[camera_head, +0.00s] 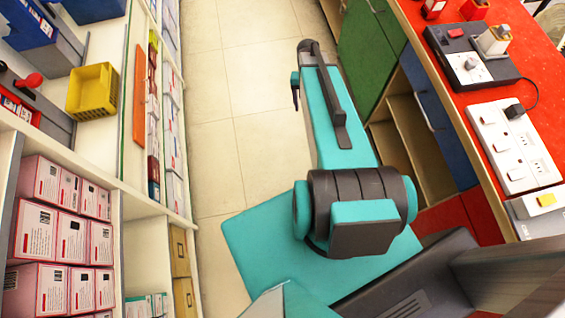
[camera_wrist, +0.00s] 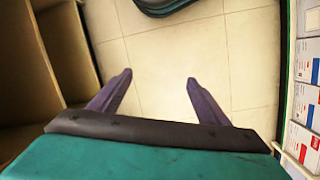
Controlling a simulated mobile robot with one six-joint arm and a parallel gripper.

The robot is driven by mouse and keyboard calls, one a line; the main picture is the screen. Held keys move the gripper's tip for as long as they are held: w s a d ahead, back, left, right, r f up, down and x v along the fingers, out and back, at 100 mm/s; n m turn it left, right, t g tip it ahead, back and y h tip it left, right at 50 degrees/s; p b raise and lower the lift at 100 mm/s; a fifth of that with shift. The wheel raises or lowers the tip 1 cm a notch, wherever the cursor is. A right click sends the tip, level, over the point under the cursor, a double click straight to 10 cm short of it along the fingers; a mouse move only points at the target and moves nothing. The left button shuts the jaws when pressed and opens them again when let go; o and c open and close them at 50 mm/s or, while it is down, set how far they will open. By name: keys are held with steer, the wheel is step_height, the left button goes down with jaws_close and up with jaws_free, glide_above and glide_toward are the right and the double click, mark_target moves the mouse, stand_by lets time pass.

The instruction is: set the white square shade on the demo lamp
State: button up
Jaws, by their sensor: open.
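My gripper (camera_wrist: 158,78) is open and empty in the wrist view, its two purple-grey fingers apart above the pale tiled floor. I cannot pick out a white square shade or a demo lamp for certain in either view. A small cream-white object (camera_head: 494,40) stands on a dark board (camera_head: 445,42) on the red counter, well to the right of my arm. It is too small to identify.
The red counter (camera_head: 410,10) runs along the right, with a white socket panel (camera_head: 514,150) and a cable. Open cupboards lie below it. Shelves on the left hold pink-white boxes (camera_head: 50,192) and a yellow basket (camera_head: 93,90). The tiled floor (camera_head: 235,70) between them is clear.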

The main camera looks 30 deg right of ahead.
steer(key=s+a+f+n+g, duration=0.1)
steer(key=s+a+f+n, duration=0.2)
steer(key=s+a, duration=0.7)
steer(key=s+a+f+n+g, duration=0.2)
steer(key=s+a+f+n, duration=0.2)
steer(key=s+a+f, duration=0.3)
steer(key=s+a, duration=0.3)
steer(key=a, duration=0.2)
steer(key=shift+s+f, duration=0.25)
steer(key=shift+f, duration=0.1)
steer(key=c, duration=1)
steer(key=shift+d, duration=0.2)
